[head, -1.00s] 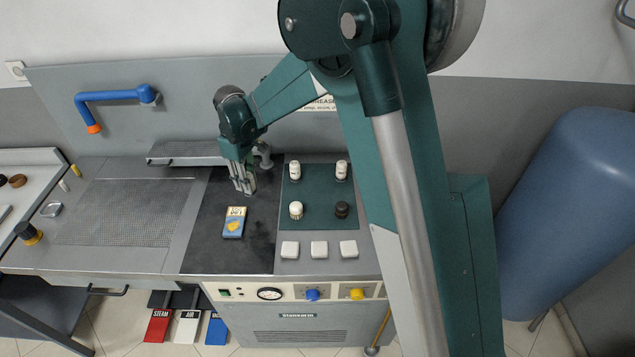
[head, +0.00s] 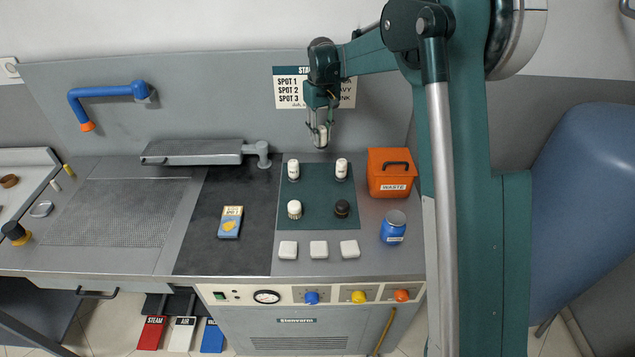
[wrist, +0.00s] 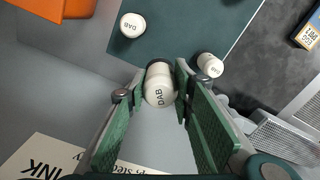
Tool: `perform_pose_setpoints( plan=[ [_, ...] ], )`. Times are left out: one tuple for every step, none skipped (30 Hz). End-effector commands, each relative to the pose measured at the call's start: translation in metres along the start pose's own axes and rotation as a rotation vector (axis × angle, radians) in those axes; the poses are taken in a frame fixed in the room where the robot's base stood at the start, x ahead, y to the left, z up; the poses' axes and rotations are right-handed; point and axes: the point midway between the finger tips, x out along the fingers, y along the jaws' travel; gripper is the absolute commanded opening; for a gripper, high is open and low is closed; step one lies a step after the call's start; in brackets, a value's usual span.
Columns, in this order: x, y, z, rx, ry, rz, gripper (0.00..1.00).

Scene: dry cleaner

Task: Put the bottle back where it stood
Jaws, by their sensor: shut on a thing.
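My gripper (head: 320,138) is raised near the back panel, behind and above the green mat (head: 318,214). It is shut on a white bottle (wrist: 160,88) whose round cap reads DAB in the wrist view. In the head view the bottle shows as a small pale shape between the fingers. Two similar white bottles stand upright at the mat's back corners, the left one (head: 293,169) and the right one (head: 341,168). Their DAB caps also show in the wrist view.
An orange waste box (head: 391,174) and a blue jar (head: 393,228) stand right of the mat. A blue-yellow packet (head: 230,222) lies on the dark surface to the left. Three white pads (head: 319,249) line the front. A sign (head: 290,88) hangs behind my gripper.

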Motion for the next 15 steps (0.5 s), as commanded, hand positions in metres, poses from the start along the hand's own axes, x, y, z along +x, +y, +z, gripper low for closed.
perform_pose_setpoints(
  plan=[
    [0.001, 0.018, 0.000, 0.032, 0.000, 0.000, 0.12],
    [-0.001, 0.027, 0.001, 0.050, 0.000, 0.000, 0.12],
    [-0.002, 0.037, 0.001, 0.071, 0.000, 0.000, 0.12],
    [-0.003, 0.045, 0.001, 0.085, 0.000, 0.000, 0.12],
    [-0.004, 0.052, 0.002, 0.098, 0.000, 0.000, 0.12],
    [-0.005, 0.061, 0.003, 0.115, 0.000, 0.000, 0.12],
    [-0.005, 0.066, 0.003, 0.124, 0.000, 0.000, 0.12],
    [-0.006, 0.072, 0.003, 0.134, 0.000, 0.000, 0.12],
    [-0.007, 0.080, 0.004, 0.145, 0.000, 0.000, 0.12],
    [-0.008, 0.085, 0.005, 0.153, 0.000, 0.000, 0.12],
    [-0.009, 0.090, 0.006, 0.160, 0.000, 0.000, 0.12],
    [-0.009, 0.097, 0.007, 0.167, 0.000, 0.000, 0.12],
    [-0.010, 0.102, 0.007, 0.172, 0.000, 0.000, 0.12],
    [-0.010, 0.106, 0.008, 0.176, 0.000, 0.000, 0.12],
    [-0.011, 0.113, 0.009, 0.179, 0.000, 0.000, 0.12]
  ],
)
